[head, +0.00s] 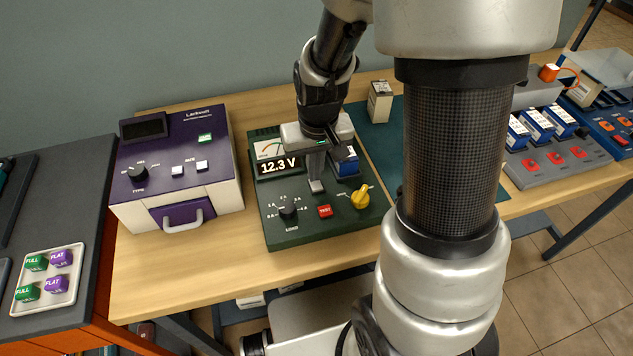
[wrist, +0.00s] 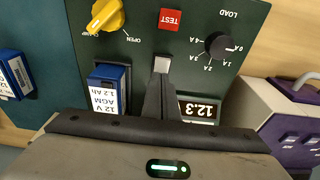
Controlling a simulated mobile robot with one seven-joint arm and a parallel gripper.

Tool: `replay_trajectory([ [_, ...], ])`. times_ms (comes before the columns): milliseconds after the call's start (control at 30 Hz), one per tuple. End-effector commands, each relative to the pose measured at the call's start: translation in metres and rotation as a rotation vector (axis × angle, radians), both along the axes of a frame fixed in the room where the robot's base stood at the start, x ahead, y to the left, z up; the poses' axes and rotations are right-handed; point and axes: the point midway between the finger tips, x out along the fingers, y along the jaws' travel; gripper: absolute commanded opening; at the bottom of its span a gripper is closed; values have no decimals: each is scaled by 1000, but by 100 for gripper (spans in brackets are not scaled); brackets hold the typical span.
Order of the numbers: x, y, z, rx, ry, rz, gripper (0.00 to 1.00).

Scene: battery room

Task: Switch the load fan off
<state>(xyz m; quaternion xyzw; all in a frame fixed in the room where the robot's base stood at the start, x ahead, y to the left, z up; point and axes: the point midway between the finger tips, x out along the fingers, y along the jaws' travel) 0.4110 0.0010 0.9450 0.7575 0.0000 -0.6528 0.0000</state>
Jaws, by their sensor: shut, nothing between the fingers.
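The dark green battery tester (head: 335,232) stands on the wooden bench. Its lit display (head: 279,166) reads 12.3 V. On its front are a black LOAD knob (head: 289,209), a red TEST button (head: 325,211) and a yellow clamp knob (head: 360,197). In the wrist view the LOAD knob (wrist: 218,45) seems to point near 0. A blue battery (wrist: 107,86) labelled 12 V AGM sits in the tester. My gripper (head: 317,187) is shut and empty, pointing down over the panel between display and battery; its tips (wrist: 162,64) hide the panel beneath. I cannot make out a fan or fan switch.
A purple and white machine (head: 178,165) stands to the left. A small battery (head: 380,101) stands behind on a green mat (head: 395,136). A grey rack (head: 555,158) with several blue batteries is at right. My arm covers the middle. Bare bench lies in front.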

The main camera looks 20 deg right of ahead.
Motion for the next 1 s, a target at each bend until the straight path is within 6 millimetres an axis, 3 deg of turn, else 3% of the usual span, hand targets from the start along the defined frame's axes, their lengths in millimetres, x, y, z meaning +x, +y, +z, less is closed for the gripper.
replay_trajectory([
  [733, 1, 0, 63, 0, -3, 0, 0],
  [1000, 1, 0, 68, 0, -2, 0, 0],
])
